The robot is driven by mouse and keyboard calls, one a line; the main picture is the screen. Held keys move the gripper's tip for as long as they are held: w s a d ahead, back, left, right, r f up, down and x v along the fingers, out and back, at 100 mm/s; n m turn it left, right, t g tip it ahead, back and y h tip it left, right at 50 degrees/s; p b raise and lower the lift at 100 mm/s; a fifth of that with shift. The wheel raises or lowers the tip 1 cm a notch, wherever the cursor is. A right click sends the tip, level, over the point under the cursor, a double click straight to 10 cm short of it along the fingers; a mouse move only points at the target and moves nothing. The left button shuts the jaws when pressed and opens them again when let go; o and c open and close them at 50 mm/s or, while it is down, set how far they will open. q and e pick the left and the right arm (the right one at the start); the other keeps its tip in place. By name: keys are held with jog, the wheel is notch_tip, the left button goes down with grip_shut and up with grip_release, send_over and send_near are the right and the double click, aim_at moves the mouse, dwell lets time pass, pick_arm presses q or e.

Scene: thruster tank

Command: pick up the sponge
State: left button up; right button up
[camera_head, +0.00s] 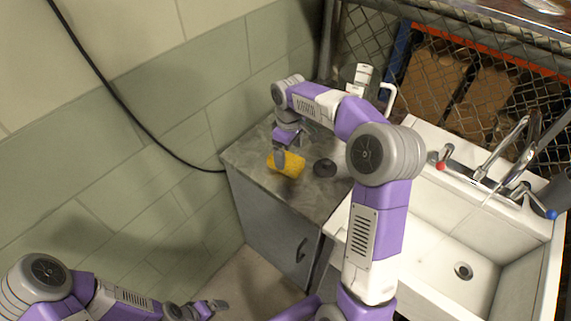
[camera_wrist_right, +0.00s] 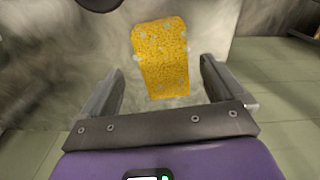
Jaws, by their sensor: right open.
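The yellow sponge (camera_head: 288,164) lies on the grey counter top of the cabinet in the head view. In the right wrist view the sponge (camera_wrist_right: 161,58) shows as a yellow block with pale specks, ahead of and between the two fingers. My right gripper (camera_wrist_right: 160,88) is open and empty, with a finger on each side of the sponge's near end. In the head view my right gripper (camera_head: 281,158) is right at the sponge and covers part of it. I cannot tell whether it touches. My left gripper (camera_head: 212,307) is low at the bottom left, away from the counter; its jaw opening is unclear.
A dark round object (camera_head: 324,168) stands on the counter just right of the sponge. A white sink (camera_head: 425,235) with taps is at the right. A tiled wall (camera_head: 150,120) with a hanging black cable is at the left. The cabinet (camera_head: 270,225) has an edge at its front.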

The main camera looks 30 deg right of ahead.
aim_at(287, 159)
jog(key=f, duration=0.1)
jog(key=f+b, duration=0.1)
jog(key=f, duration=0.1)
jog(key=f+b, duration=0.1)
jog(key=shift+a+f, duration=0.25)
jog(key=shift+f, duration=0.05)
jog(key=shift+r, duration=0.1)
jog(key=c, duration=1.1)
